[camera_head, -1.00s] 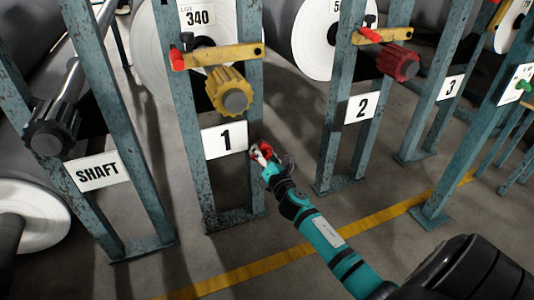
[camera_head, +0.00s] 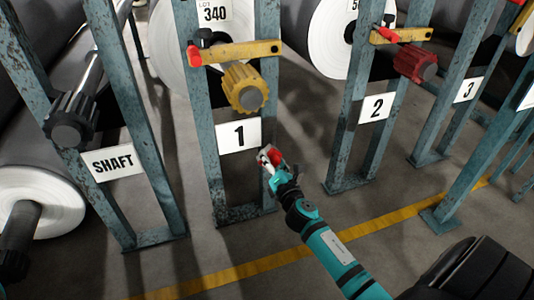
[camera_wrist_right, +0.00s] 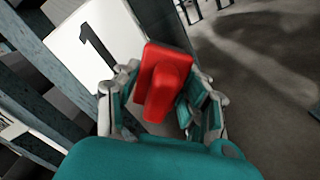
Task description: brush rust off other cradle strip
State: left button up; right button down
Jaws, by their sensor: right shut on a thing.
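My right gripper (camera_head: 268,162) is shut on a red block-shaped tool (camera_wrist_right: 163,82), seen between the fingers in the right wrist view. The tool looks like a brush body, but no bristles show. The gripper is just below and right of the "1" sign (camera_head: 239,134), by the right post of stand 1 (camera_head: 268,100); I cannot tell whether the tool touches the post. Stand 1 is teal with dark worn patches. Above the sign are a yellow knobbed shaft end (camera_head: 244,87) and a yellow bar (camera_head: 238,52) with a red handle. No cradle strip can be made out clearly. My left gripper is out of view.
Stand 2 (camera_head: 346,125), with a red knob (camera_head: 415,63), is to the right, and stand 3 is beyond it. The shaft stand (camera_head: 135,145) and a white roll (camera_head: 48,205) are at left. A yellow line (camera_head: 385,223) crosses the open grey floor.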

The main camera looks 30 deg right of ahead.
aim_at(275, 167)
jog(key=shift+v, duration=1.1)
jog(key=shift+s+d, duration=0.1)
jog(key=shift+d, duration=0.05)
jog(key=shift+v, duration=1.4)
